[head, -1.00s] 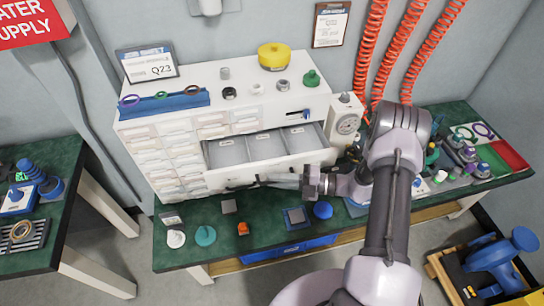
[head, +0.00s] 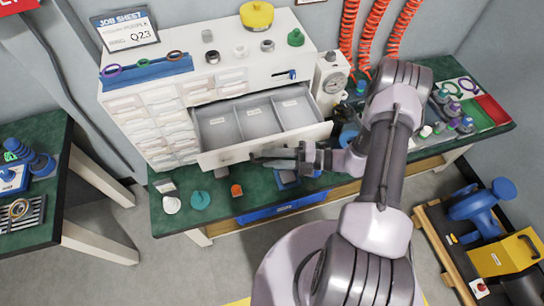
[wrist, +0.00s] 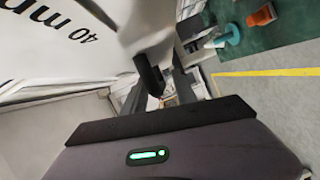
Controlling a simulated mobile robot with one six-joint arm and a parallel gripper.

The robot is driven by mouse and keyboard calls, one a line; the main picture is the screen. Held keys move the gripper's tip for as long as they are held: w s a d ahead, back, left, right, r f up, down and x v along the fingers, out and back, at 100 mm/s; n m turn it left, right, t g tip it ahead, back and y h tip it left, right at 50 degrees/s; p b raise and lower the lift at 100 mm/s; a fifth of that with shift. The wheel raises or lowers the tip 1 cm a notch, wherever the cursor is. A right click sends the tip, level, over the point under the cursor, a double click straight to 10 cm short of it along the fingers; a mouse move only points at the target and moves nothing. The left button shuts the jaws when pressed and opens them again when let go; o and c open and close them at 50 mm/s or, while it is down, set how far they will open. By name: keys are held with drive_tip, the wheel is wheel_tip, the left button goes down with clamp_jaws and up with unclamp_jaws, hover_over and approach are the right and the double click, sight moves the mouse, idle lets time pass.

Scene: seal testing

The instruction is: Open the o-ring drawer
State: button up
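The open drawer (head: 215,160) sticks out of the white cabinet (head: 127,105) in the head view. It shows grey compartments, each with a small white label, and no rings that I can make out. My gripper (head: 258,160) is at the lower front of this drawer, at its dark handle. In the wrist view, my fingers (wrist: 165,88) are beside a white panel (wrist: 60,40) lettered "40 mm".
Several small closed drawers (head: 160,97) fill the cabinet's left side. A blue rack with rings (head: 150,72) stands on top. A gauge box (head: 332,80) stands right of the cabinet.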

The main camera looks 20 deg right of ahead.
idle(0.4)
drive_tip(key=p+v, duration=0.1)
drive_tip(key=v, duration=1.6)
drive_tip(key=shift+d, duration=0.15)
